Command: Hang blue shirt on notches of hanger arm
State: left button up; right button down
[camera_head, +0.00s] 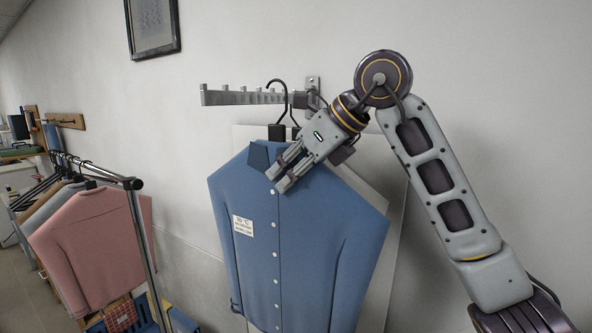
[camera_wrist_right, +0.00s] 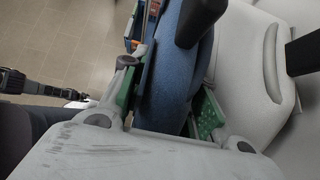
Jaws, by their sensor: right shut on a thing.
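The blue shirt (camera_head: 300,245) hangs upright on a hanger with a dark hook (camera_head: 279,100), in the middle of the head view. The hook's curve rises above the metal hanger arm (camera_head: 240,97) on the wall; I cannot tell whether it rests in a notch. My right gripper (camera_head: 279,180) is at the shirt's upper front, just below the collar, and shut on it. In the right wrist view, blue cloth (camera_wrist_right: 178,75) lies between the green-padded fingers. The hanger's shoulders are hidden inside the shirt. My left gripper is not in view.
A white garment (camera_head: 375,195) hangs close behind the blue shirt by the wall. A floor rack (camera_head: 140,225) with a pink shirt (camera_head: 95,245) and others stands at left. A framed picture (camera_head: 153,25) is on the wall above. The arm's left end is free of hangers.

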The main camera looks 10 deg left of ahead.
jog(key=shift+w+a+f, duration=0.25)
jog(key=shift+a+f, duration=0.1)
jog(key=shift+a, duration=0.2)
jog(key=shift+w+a+f, duration=0.2)
jog(key=shift+a+f, duration=0.1)
jog(key=shift+a, duration=0.2)
jog(key=c, duration=1)
grip_release()
jog(key=shift+v, duration=5.95)
jog(key=shift+s+f, duration=0.1)
